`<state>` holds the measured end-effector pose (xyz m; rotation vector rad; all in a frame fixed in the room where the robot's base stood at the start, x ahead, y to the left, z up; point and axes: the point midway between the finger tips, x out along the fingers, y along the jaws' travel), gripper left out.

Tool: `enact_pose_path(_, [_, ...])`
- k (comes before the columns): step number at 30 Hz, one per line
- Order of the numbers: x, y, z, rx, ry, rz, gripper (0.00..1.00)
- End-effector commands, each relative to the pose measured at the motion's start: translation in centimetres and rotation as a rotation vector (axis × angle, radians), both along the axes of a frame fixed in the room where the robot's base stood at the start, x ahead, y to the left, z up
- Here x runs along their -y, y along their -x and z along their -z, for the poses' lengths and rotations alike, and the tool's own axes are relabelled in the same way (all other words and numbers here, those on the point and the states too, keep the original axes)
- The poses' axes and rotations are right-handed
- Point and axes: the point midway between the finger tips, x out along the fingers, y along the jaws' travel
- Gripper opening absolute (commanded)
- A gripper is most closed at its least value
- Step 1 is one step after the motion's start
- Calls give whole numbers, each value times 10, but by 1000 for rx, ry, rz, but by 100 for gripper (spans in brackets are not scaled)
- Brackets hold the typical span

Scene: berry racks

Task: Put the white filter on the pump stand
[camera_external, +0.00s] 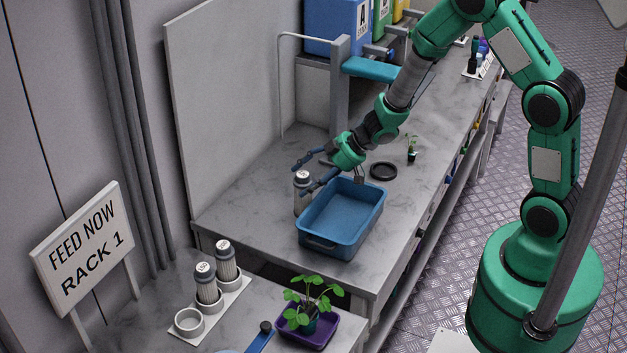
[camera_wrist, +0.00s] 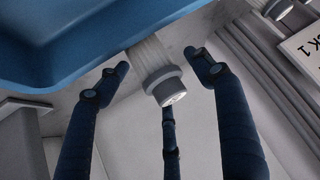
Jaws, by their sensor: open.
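A white filter (camera_external: 300,203) with a grey-white cap stands upright on the grey bench, close to the left side of the blue tub. In the wrist view its cap (camera_wrist: 166,88) sits between my spread dark-blue fingers. My gripper (camera_external: 303,177) is open at the height of the filter's top, with fingers on both sides of it and no clear contact. A white stand (camera_external: 213,314) on the front bench has an empty ring cup (camera_external: 188,322) and two capped filters in its other places. No label shows which thing is the pump stand.
The blue tub (camera_external: 327,250) is directly beside the filter; its wall also fills the wrist view's upper left (camera_wrist: 70,35). A potted plant (camera_external: 309,308) in a purple tray and a "FEED NOW RACK 1" sign (camera_external: 85,245) are near the white stand. A black ring (camera_external: 383,171) lies behind the tub.

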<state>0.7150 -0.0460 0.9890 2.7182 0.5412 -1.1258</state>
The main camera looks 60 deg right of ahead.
Motion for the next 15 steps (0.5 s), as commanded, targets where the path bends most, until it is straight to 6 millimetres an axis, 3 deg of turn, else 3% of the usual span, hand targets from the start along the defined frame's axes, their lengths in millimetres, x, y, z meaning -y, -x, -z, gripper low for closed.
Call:
enact_pose_path(3, [0,0,0,0,0,0,63])
enact_pose_path(12, [0,0,0,0,0,0,3])
enact_pose_path(15, [0,0,0,0,0,0,3])
